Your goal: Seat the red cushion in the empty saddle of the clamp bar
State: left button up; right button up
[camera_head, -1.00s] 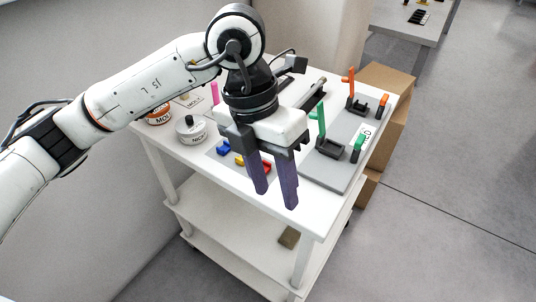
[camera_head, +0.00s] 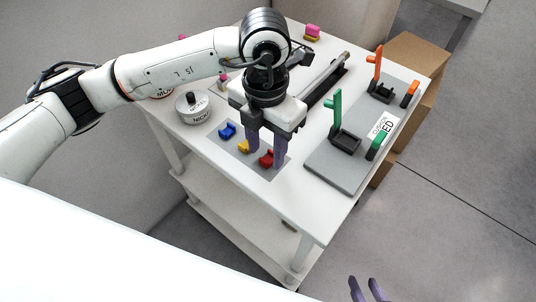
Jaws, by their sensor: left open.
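The red cushion (camera_head: 267,159) is a small block on a grey mat (camera_head: 262,172) near the table's front. My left gripper (camera_head: 267,152) points down with its purple fingers apart, right at the red cushion; I cannot tell whether they touch it. A grey plate (camera_head: 325,167) on the right carries two dark saddles. The nearer saddle (camera_head: 345,143) has a raised green lever (camera_head: 335,110); the farther saddle (camera_head: 381,91) has a raised orange lever (camera_head: 376,66). Both look empty. My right gripper (camera_head: 366,288) shows only fingertips, apart and empty, at the bottom edge.
A yellow cushion (camera_head: 243,146) and a blue cushion (camera_head: 227,130) sit beside the red one. A grey lidded tin (camera_head: 193,108) stands to the left. A long dark bar (camera_head: 325,82) lies behind my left gripper. A pink object (camera_head: 312,32) is at the back.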

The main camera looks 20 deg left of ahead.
aim_at(267, 160)
pick_arm(q)
jog(key=shift+f, duration=0.85)
grip_shut()
jog(key=shift+r, duration=0.15)
notch_tip(267, 160, up, 10)
jog(key=shift+b, duration=0.4)
